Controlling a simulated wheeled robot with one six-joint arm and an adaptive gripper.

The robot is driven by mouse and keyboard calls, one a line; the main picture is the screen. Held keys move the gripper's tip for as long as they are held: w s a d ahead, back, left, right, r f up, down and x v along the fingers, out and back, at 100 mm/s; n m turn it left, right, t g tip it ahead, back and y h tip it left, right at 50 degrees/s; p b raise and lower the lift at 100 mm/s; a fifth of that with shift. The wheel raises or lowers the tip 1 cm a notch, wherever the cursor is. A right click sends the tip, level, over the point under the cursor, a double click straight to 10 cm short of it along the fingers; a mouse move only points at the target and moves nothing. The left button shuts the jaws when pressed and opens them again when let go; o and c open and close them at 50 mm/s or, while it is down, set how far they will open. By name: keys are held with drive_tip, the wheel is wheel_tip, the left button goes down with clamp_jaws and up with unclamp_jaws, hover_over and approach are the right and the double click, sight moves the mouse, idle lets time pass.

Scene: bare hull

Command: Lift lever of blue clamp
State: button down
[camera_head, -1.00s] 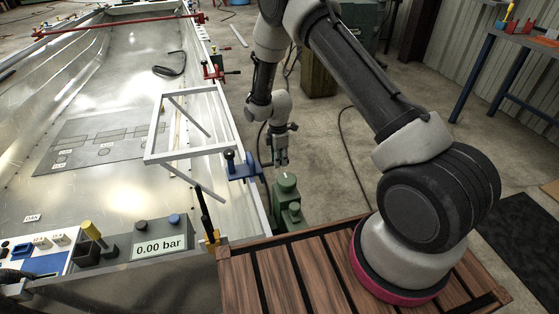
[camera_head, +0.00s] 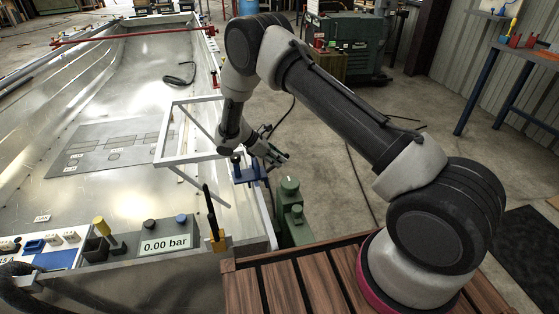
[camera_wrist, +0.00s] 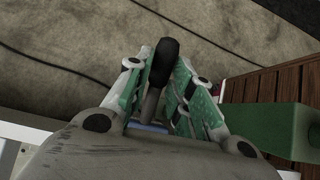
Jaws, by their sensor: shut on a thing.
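The blue clamp (camera_head: 247,173) sits on the right edge of the hull, beside a corner of the white frame, partly hidden by my arm in the head view. My gripper (camera_head: 281,158) is tilted down to the right, just above and right of the clamp. In the wrist view, the green-padded fingers of my gripper (camera_wrist: 163,88) are shut on the clamp's lever (camera_wrist: 163,62), a grey shaft with a black rounded grip. The grip sticks out past the fingertips. A bit of blue shows below, between the finger bases.
A green machine (camera_head: 290,200) stands just right of the clamp. The white frame (camera_head: 187,160) lies left. Open floor lies to the right.

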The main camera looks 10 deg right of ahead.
drive_tip(key=shift+a+r+h, duration=0.15)
drive_tip(key=shift+a+h, duration=0.1)
drive_tip(key=shift+h, duration=0.25)
drive_tip(key=shift+a, duration=0.1)
drive_tip(key=c, duration=1.2)
unclamp_jaws()
drive_tip(key=shift+c, duration=0.2)
drive_tip(key=v, duration=1.2)
drive_tip(key=shift+c, duration=0.2)
